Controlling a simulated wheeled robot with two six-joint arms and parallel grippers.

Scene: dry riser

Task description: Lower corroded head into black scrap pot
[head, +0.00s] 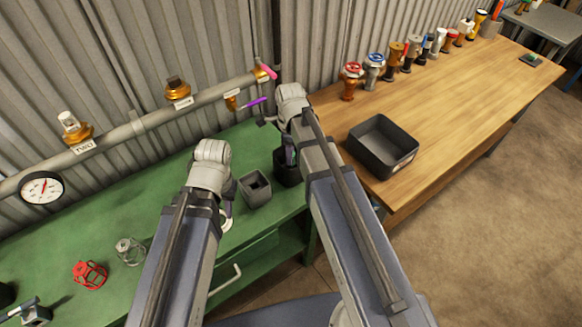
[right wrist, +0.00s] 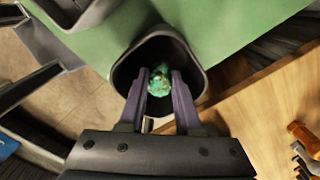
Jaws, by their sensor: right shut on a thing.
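The corroded head (right wrist: 159,79) is a small green, rough lump in the right wrist view. My right gripper (right wrist: 160,90) is shut on it, with one purple finger at each side. The black scrap pot (right wrist: 122,72) is open behind the head, which appears within its rim; how deep the head sits I cannot tell. In the head view the pot (head: 286,176) stands at the green bench's right end, under my right gripper (head: 290,152). The head is hidden there. My left gripper (head: 228,208) hangs by the bench's front edge, mostly hidden by its arm.
A grey square pot (head: 255,190) stands left of the black pot. A black tray (head: 382,147) and a row of valves stand on the wooden bench (head: 450,95). A pipe (head: 135,126) with fittings runs along the wall. Red (head: 90,275) and clear cages lie on the green bench.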

